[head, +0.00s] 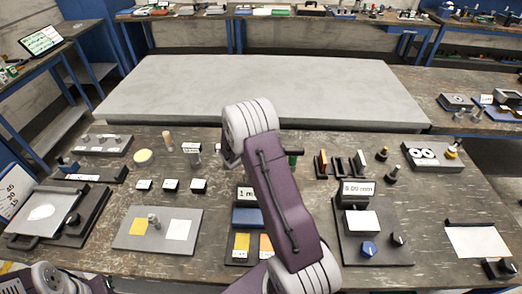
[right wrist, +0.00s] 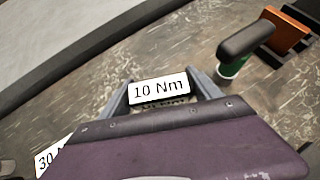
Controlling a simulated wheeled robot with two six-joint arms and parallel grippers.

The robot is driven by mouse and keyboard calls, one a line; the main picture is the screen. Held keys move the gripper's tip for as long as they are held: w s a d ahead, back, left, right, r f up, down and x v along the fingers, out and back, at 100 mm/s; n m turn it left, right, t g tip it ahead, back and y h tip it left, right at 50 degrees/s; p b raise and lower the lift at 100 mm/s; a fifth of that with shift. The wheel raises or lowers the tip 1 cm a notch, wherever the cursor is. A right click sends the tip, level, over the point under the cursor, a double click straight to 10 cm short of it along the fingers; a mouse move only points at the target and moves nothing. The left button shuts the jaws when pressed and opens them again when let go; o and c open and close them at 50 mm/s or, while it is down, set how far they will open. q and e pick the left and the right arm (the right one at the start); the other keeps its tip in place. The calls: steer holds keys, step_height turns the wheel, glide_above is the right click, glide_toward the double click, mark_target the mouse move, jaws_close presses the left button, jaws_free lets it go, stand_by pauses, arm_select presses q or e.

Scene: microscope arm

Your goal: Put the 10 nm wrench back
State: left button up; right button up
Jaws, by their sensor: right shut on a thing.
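A white label reading "10 Nm" (right wrist: 158,90) shows between the fingertips of my right gripper (right wrist: 165,88) in the right wrist view. The gripper is shut on the 10 Nm wrench, whose body is mostly hidden behind the gripper. The label's task name says "nm"; the picture reads "Nm". In the head view my right arm's links cover the right gripper and the label. A label starting with "30" (right wrist: 48,158) shows at the lower left of the right wrist view. My left gripper is not in view.
A green-and-black upright piece (right wrist: 235,60) stands right of the right gripper, beside an orange block (right wrist: 286,30) in a dark rack. In the head view, small labelled blocks (head: 170,185) and a grey tray (head: 130,240) lie left of my arm. A "5.00 mm" display (head: 357,188) stands to the right.

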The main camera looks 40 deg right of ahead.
steer(key=shift+r, duration=0.15)
steer(key=shift+s, duration=0.1)
steer(key=o, duration=2)
steer(key=shift+f, duration=0.2)
steer(key=shift+r, duration=0.35)
steer(key=v, duration=1.2)
steer(key=shift+f+p, duration=0.2)
steer(key=shift+p, duration=0.25)
steer(key=shift+a, duration=0.1)
